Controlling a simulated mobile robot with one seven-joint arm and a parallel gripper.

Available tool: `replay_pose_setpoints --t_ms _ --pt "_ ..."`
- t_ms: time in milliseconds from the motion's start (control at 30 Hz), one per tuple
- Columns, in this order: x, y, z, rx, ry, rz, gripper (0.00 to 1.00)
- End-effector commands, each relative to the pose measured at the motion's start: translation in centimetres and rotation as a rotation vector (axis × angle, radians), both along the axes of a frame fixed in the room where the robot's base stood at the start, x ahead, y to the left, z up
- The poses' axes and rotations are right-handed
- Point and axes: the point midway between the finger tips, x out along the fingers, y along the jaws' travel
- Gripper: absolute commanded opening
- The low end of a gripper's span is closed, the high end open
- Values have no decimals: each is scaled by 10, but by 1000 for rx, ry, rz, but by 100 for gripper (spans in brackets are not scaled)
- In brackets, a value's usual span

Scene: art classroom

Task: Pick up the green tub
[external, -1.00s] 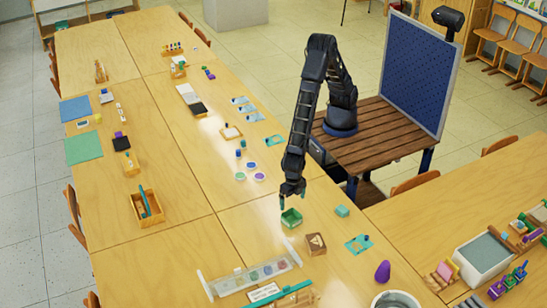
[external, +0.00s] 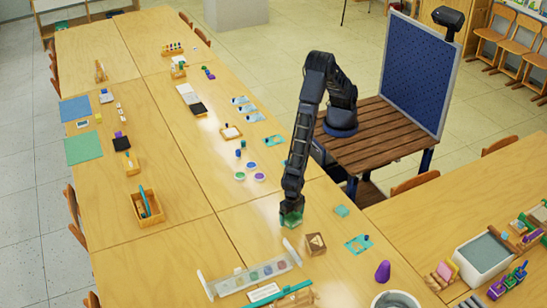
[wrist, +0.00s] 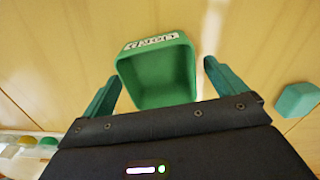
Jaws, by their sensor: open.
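The green tub (wrist: 158,75) is an open, square-mouthed tub with a white lettered label on its rim. In the wrist view it lies between the two teal fingers of my gripper (wrist: 163,84), with a gap on each side. My gripper is open. In the external view the tub (external: 291,220) stands on the table, and my gripper (external: 291,208) is right down over it and hides part of it.
A wooden block with a triangle mark (external: 316,244) stands close to the tub. A teal block (external: 341,211) lies to its right, and a clear rack with coloured cups (external: 250,276) lies toward the front. A purple cone (external: 383,271) stands farther right.

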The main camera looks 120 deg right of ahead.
Motion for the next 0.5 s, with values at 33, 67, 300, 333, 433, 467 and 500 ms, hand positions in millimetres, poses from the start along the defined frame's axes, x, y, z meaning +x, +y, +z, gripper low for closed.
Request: replay_pose_setpoints --t_ms 33,67,300,333,433,467,500 --pt "0 0 -4 0 -1 0 96" --pt "1 0 -5 0 -1 0 96" --pt "1 0 -6 1 -2 0 90" --pt "1 0 -6 1 -2 0 85" --pt "1 0 -6 1 -1 0 65" --pt "1 0 -6 1 -1 -1 59" --pt "1 0 -6 1 -1 -1 51"
